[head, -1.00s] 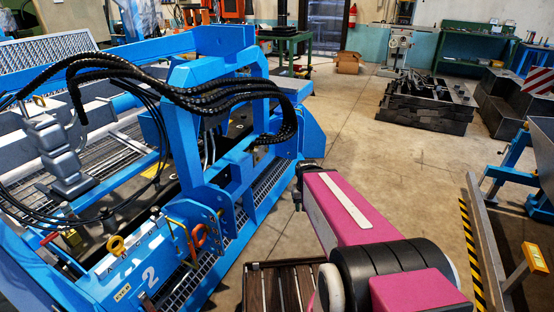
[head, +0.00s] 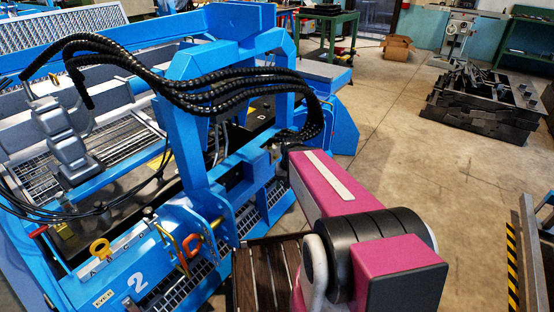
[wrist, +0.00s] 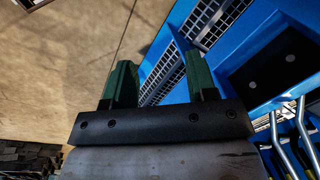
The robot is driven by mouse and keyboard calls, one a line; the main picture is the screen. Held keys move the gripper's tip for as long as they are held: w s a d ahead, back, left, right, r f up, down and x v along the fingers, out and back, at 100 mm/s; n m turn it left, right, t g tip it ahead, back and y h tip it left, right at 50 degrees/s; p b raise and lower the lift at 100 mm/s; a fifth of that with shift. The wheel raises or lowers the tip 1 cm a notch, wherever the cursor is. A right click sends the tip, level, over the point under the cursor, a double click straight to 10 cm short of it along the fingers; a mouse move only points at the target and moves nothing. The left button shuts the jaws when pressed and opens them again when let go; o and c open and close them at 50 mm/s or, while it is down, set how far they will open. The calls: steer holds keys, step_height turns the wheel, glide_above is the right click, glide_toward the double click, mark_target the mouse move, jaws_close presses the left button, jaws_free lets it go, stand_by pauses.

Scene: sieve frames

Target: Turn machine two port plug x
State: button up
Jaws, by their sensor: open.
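Machine two is the blue frame (head: 185,150) with a white "2" on its front panel (head: 165,265). Small letters run along the panel's top edge, A, C and D among them; I cannot make out an X. I cannot tell which fitting is plug x. My gripper (wrist: 160,82) is open in the wrist view, its green fingers apart and empty beside blue beams and a metal grating. In the head view it is hidden behind my arm and the frame.
Black hoses (head: 225,90) arch over the machine. A grey metal piece (head: 65,145) stands at its left. A slatted brown surface (head: 262,275) lies below my arm. Dark stacked blocks (head: 485,105) stand at the back right. The concrete floor (head: 420,180) between is open.

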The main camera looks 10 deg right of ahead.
steer(key=w+a+f+m+y, duration=0.2)
steer(key=w+f+m+y, duration=0.1)
steer(key=w+f+y, duration=0.15)
steer(key=m+t+y, duration=0.7)
steer(key=m+t, duration=0.6)
steer(key=m, duration=0.2)
glide_toward(277, 157)
steer(key=x, duration=0.9)
steer(key=shift+f, duration=0.15)
steer(key=shift+m, duration=0.3)
steer(key=c, duration=0.9)
